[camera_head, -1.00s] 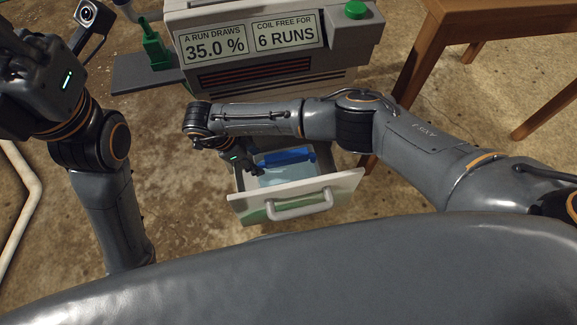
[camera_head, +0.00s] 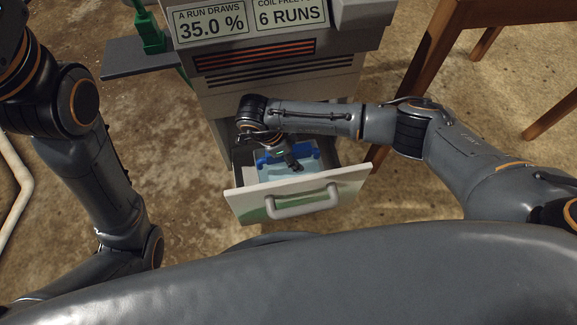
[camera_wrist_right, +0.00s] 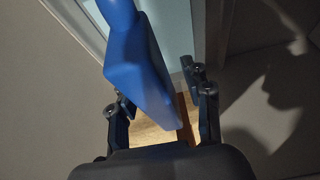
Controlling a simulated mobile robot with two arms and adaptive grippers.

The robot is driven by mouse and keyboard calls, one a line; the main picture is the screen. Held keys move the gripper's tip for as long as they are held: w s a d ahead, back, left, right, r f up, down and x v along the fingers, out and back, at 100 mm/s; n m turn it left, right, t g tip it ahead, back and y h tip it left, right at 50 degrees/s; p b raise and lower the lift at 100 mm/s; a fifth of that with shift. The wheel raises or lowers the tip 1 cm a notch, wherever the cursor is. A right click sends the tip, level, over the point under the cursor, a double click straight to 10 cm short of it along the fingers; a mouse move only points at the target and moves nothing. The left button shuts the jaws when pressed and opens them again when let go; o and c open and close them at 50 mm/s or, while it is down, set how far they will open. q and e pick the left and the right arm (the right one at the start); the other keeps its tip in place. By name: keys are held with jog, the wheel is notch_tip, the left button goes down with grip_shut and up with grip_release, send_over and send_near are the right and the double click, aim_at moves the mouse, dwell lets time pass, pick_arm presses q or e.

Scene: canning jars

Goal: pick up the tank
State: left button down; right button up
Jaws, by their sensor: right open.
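The tank (camera_head: 309,169) is a pale blue container with a darker blue handle (camera_head: 303,152). It sits inside the pulled-out drawer (camera_head: 335,190) of the grey machine. My right gripper (camera_head: 295,166) is over the tank, pointing down into the drawer, and partly covers it. In the right wrist view the blue handle (camera_wrist_right: 138,70) runs between the two open fingers of my right gripper (camera_wrist_right: 160,97). I cannot tell whether the fingers touch it. My left gripper is out of view; only its arm shows at the left.
The grey machine (camera_head: 280,85) stands behind the drawer, with panels reading 35.0 % and 6 RUNS. A green object (camera_head: 150,35) stands on its side shelf (camera_head: 135,62). A wooden table (camera_head: 425,75) is at the right. A white pipe (camera_head: 22,185) lies at the left.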

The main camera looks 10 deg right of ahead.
jog(key=shift+c, duration=0.2)
grip_shut()
jog(key=shift+w+r, duration=0.15)
